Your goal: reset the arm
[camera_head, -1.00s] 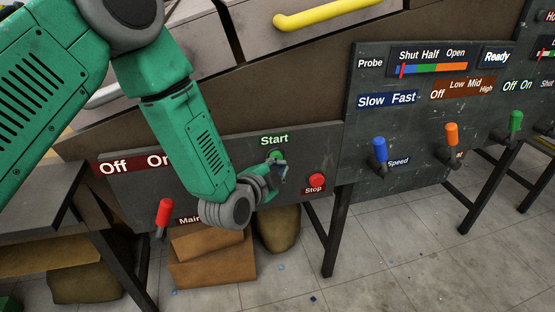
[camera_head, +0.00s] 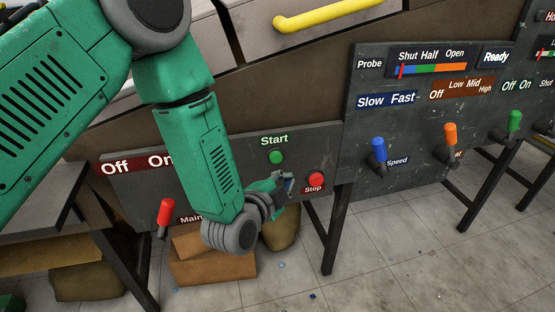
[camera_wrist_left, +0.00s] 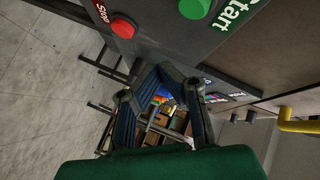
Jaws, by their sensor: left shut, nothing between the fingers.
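My left arm (camera_head: 205,150) comes in from the upper left, green with grey joints. My left gripper (camera_head: 284,186) is shut and empty, in front of the panel. It is below the green Start button (camera_head: 276,157) and left of the red Stop button (camera_head: 316,180), apart from Start. In the left wrist view the gripper (camera_wrist_left: 160,82) points past the panel, with the Stop button (camera_wrist_left: 123,27) and Start button (camera_wrist_left: 194,8) at the top. My right gripper is in neither view.
A red Main lever (camera_head: 164,213) is at the panel's left. The right panel carries a blue Speed lever (camera_head: 378,151), an orange lever (camera_head: 451,135) and a green lever (camera_head: 514,122). Cardboard boxes (camera_head: 215,268) sit below. The floor at the lower right is open.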

